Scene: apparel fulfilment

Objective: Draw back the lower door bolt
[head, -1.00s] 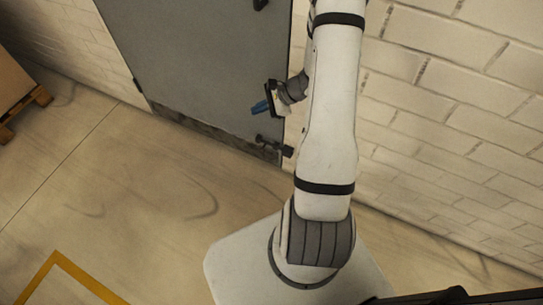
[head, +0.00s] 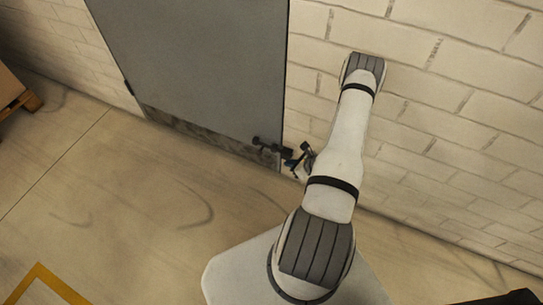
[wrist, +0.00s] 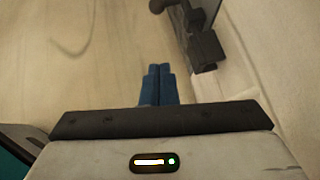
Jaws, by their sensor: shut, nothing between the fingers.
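The lower door bolt (head: 266,146) is a dark bar with a round knob, low on the grey door (head: 205,75) at its right edge. In the wrist view the bolt's knob and bar (wrist: 186,14) are at the top, with a dark block (wrist: 206,52) at the near end. My gripper (head: 293,167) is low by the wall, just right of the bolt's end. In the wrist view its blue fingers (wrist: 158,72) are together with nothing between them. They appear left of the block, with a gap in the picture; the depth between them is unclear.
A pale brick wall (head: 450,110) runs right of the door, close to my arm. The floor (head: 130,205) in front of the door is clear, with yellow tape (head: 50,285) at lower left. A box on a pallet (head: 20,103) stands at far left.

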